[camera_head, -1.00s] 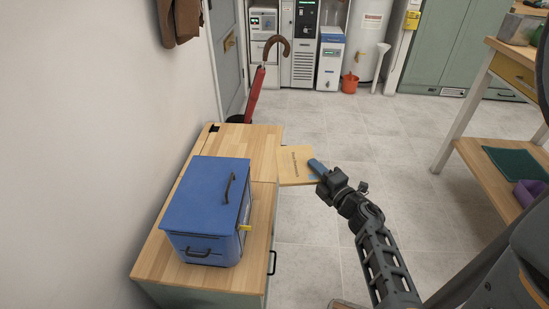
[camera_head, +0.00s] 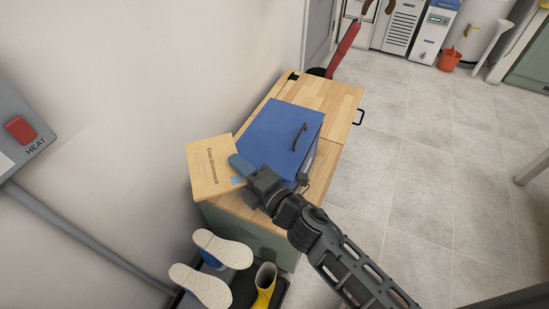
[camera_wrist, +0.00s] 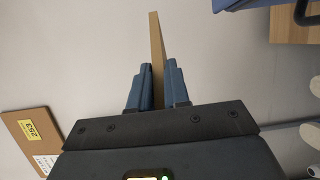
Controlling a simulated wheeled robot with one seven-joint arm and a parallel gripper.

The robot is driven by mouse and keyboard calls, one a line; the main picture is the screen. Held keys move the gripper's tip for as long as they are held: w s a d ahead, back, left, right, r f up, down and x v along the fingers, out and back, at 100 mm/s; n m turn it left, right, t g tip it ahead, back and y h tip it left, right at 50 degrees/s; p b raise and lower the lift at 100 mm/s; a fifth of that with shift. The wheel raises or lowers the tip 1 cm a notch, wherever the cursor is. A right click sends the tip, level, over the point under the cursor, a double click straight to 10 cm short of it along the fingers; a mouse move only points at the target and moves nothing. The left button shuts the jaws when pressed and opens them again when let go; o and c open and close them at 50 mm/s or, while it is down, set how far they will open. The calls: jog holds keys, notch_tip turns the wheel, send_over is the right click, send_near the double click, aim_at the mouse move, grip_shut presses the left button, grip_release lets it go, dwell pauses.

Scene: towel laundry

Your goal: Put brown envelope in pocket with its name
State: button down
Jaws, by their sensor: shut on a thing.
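The brown envelope (camera_head: 213,165) is in the head view, its printed name facing up toward the camera. The name is small; it looks like "Ewan Drummuch". My gripper (camera_head: 238,168) is shut on the envelope's right edge and holds it in the air by the near left corner of the wooden cabinet. In the wrist view the envelope (camera_wrist: 156,50) shows edge-on between the two blue fingers (camera_wrist: 157,85). No pocket with a name can be made out in these frames.
A blue lidded box (camera_head: 282,135) stands on the wooden cabinet (camera_head: 335,100) beside my gripper. White-soled shoes (camera_head: 222,248) and a yellow boot (camera_head: 264,285) are below. A clipboard-like brown board (camera_wrist: 32,130) with a yellow tag "253" shows in the wrist view.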

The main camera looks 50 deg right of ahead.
aim_at(216, 171)
jog(key=shift+n+y, duration=0.5)
jog(key=shift+y, duration=0.3)
jog(key=w+a, duration=0.2)
jog(key=a, duration=0.1)
jog(key=w+a, duration=0.1)
jog(key=shift+a+r, duration=0.25)
jog(key=shift+a, duration=0.05)
